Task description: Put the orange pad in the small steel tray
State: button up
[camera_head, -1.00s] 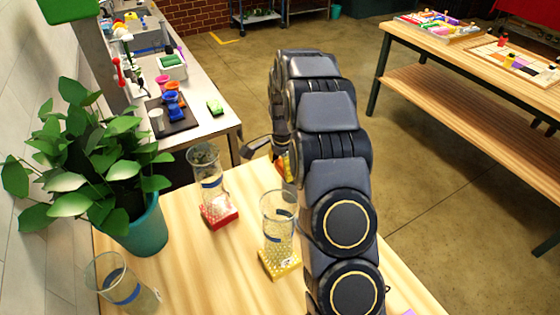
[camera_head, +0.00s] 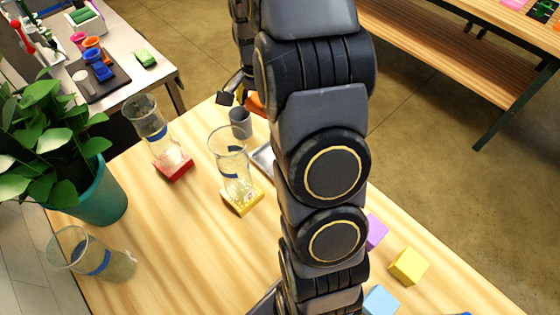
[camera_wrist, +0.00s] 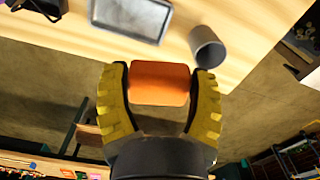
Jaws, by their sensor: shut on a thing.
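My gripper (camera_wrist: 160,90) is shut on the orange pad (camera_wrist: 160,76), held between its two yellow ridged fingers. In the wrist view the pad is near the table's edge, apart from the small steel tray (camera_wrist: 165,22), which lies on the table toward the top of the picture. In the head view a bit of orange pad (camera_head: 256,105) shows beside my arm, and only an edge of the tray (camera_head: 262,160) shows. My arm hides the rest of the tray and most of the gripper.
A grey cup (camera_wrist: 207,45) stands close to the tray. Glass vases stand on a red pad (camera_head: 174,167) and a yellow pad (camera_head: 242,203). Another vase (camera_head: 90,258) and a potted plant (camera_head: 97,190) are at left. Purple (camera_head: 376,232), yellow (camera_head: 409,266) and blue (camera_head: 381,300) blocks lie at right.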

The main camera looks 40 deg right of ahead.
jog(key=s+n, duration=0.2)
jog(key=s, duration=0.4)
jog(key=shift+s+d+f, duration=0.1)
jog(key=shift+d+f, duration=0.05)
jog(key=shift+f, duration=4.25)
jog(key=shift+d+f, duration=0.1)
jog(key=shift+f, duration=4.25)
jog(key=shift+f, duration=0.1)
jog(key=o, duration=1.1)
notch_tip(320, 180, up, 12)
jog(key=shift+r, duration=0.15)
